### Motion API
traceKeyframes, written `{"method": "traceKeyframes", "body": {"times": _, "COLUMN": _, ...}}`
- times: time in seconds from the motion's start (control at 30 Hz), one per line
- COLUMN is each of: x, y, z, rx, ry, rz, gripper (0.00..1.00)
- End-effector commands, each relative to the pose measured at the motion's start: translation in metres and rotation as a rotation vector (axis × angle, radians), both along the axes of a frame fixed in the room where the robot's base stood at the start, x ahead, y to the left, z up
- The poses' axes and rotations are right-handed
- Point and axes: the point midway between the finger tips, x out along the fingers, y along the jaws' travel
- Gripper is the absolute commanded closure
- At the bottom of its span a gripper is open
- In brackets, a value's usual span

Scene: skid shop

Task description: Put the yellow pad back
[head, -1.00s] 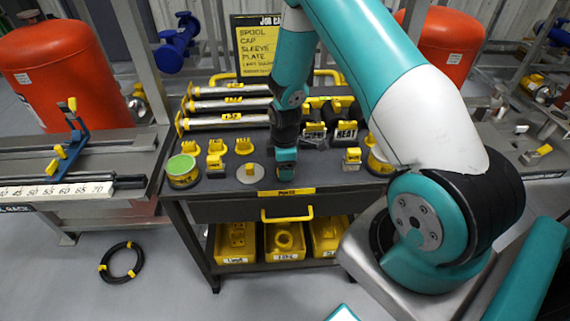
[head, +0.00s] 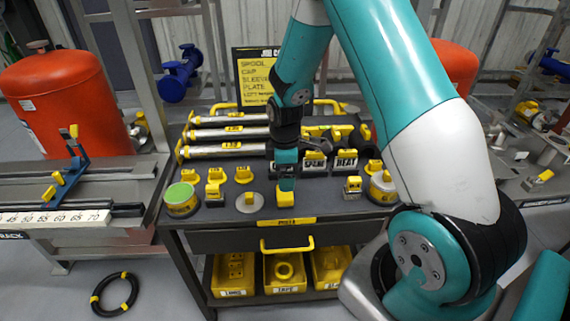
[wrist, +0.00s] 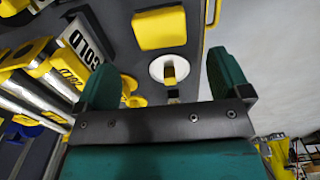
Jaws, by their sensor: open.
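The yellow pad (head: 285,198) shows as a plain yellow block at the front of the dark cart top (head: 230,213), just right of a pale disc with a yellow grip (head: 249,202). In the wrist view the pad (wrist: 158,28) lies beyond my fingertips, and the disc (wrist: 168,70) shows between my fingers. My gripper (head: 286,184) points down just above the pad in the head view, with its fingers apart and nothing between them. Whether a fingertip touches the pad cannot be told. My gripper hides part of the labelled blocks behind it.
A white block marked HEAT (head: 346,161) and a COLD block (wrist: 86,40) stand behind. A green-topped tin (head: 181,198) is at left; silver tubes (head: 230,133) lie at the back left. The drawer handle (head: 287,245) sticks out in front. Yellow bins (head: 284,272) fill the shelf below.

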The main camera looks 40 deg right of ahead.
Motion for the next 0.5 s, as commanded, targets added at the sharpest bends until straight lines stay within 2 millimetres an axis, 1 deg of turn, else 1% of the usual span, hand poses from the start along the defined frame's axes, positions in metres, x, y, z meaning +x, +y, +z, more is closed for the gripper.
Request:
{"method": "traceKeyframes", "body": {"times": 0.03, "x": 0.001, "y": 0.0, "z": 0.009, "rx": -0.001, "ry": -0.004, "rz": 0.0, "gripper": 0.05}}
{"method": "traceKeyframes", "body": {"times": 0.1, "x": 0.001, "y": 0.0, "z": 0.02, "rx": -0.001, "ry": -0.004, "rz": 0.0, "gripper": 0.05}}
{"method": "traceKeyframes", "body": {"times": 0.23, "x": 0.0, "y": 0.001, "z": 0.033, "rx": 0.0, "ry": -0.001, "rz": -0.001, "gripper": 0.05}}
{"method": "traceKeyframes", "body": {"times": 0.3, "x": -0.001, "y": 0.007, "z": 0.043, "rx": 0.008, "ry": -0.008, "rz": -0.009, "gripper": 0.05}}
{"method": "traceKeyframes", "body": {"times": 0.37, "x": -0.004, "y": 0.022, "z": 0.057, "rx": 0.025, "ry": -0.019, "rz": -0.025, "gripper": 0.05}}
{"method": "traceKeyframes", "body": {"times": 0.47, "x": -0.018, "y": 0.064, "z": 0.095, "rx": 0.08, "ry": -0.043, "rz": -0.081, "gripper": 0.05}}
{"method": "traceKeyframes", "body": {"times": 0.5, "x": -0.029, "y": 0.086, "z": 0.113, "rx": 0.112, "ry": -0.051, "rz": -0.109, "gripper": 0.05}}
